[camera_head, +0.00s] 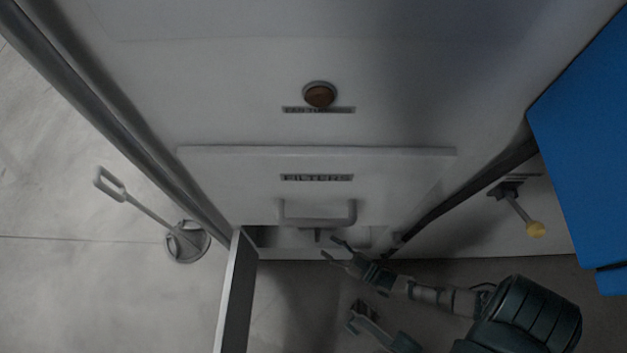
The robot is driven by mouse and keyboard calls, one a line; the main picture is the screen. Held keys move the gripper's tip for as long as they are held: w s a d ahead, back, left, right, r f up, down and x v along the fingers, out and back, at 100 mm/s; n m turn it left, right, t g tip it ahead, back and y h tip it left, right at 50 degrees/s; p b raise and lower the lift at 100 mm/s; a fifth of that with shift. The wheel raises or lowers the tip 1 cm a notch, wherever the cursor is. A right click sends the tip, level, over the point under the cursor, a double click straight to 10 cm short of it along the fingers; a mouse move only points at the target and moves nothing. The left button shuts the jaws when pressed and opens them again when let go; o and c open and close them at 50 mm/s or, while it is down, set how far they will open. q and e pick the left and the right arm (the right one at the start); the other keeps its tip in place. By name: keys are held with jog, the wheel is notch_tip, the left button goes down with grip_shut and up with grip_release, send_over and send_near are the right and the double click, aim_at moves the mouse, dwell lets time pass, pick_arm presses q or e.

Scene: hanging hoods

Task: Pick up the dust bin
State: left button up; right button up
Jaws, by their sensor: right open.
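My right gripper (332,248) is open and empty. It reaches in from the lower right, with its fingertips at the low opening of the grey cabinet, just below the panel handle. A pale surface (350,238) shows inside this opening; it may be the dust bin, but the panel and handle hide most of it and I cannot tell for sure. The fingers look apart from it, though contact is hard to judge. My left gripper is not clearly in view.
The cabinet has a FILTERS panel (230,180) with a handle (318,222). A narrow door (236,295) stands open left of the opening. A long-handled round tool (186,242) is on the floor at left.

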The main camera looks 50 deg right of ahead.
jog(key=w+b, duration=0.1)
jog(key=w, duration=0.1)
jog(key=w+f+b, duration=0.1)
jog(key=shift+w+f, duration=0.1)
jog(key=shift+w, duration=0.3)
jog(key=shift+w+r, duration=0.2)
jog(key=shift+w, duration=0.35)
jog(key=shift+a+r, duration=0.1)
jog(key=shift+r, duration=0.05)
grip_shut()
jog(key=shift+r, duration=0.1)
